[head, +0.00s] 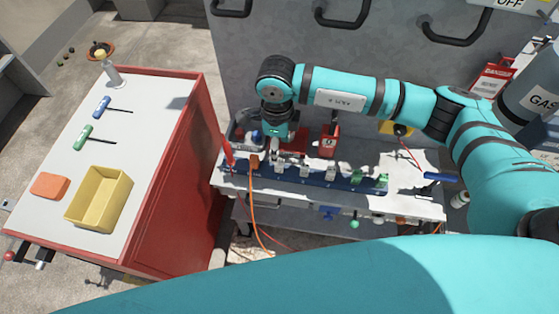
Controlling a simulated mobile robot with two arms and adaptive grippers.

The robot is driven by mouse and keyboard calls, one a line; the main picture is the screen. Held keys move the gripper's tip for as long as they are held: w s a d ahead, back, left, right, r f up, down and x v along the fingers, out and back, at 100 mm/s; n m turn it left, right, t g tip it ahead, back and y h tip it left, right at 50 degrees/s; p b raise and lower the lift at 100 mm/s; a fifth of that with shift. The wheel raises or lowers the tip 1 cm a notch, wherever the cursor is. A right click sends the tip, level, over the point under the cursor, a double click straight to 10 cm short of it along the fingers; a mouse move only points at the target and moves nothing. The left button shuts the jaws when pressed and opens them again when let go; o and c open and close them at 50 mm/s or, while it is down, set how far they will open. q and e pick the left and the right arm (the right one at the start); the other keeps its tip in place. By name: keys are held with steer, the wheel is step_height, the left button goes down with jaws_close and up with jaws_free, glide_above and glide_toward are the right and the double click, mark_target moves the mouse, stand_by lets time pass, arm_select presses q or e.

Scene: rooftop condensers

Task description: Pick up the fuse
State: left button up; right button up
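A dark blue strip (318,187) with printed marks runs along the shelf below the grey cabinet. Several small white and grey pieces stand in a row on it, among them a white piece (330,170) near its middle; I cannot tell for sure which is the fuse. My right gripper (281,153) points down over the left part of this row, close to a small pale piece. Its fingers are small and partly hidden by the wrist, so I cannot tell whether they are open or hold anything. My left gripper is out of view.
An orange cable (251,210) hangs off the shelf's left end. A red tag block (329,140) stands behind the strip.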

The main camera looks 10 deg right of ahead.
mark_target(280, 163)
step_height(280, 163, down, 4)
steer(key=shift+p, duration=0.5)
steer(key=shift+f+p, duration=0.3)
steer(key=f, duration=0.1)
steer(key=f+p, duration=0.1)
steer(key=f, duration=0.1)
steer(key=shift+d+f+p, duration=0.25)
steer(key=shift+f+p, duration=0.05)
steer(key=shift+p, duration=0.1)
steer(key=shift+f, duration=0.55)
jaws_close()
steer(key=shift+r, duration=0.1)
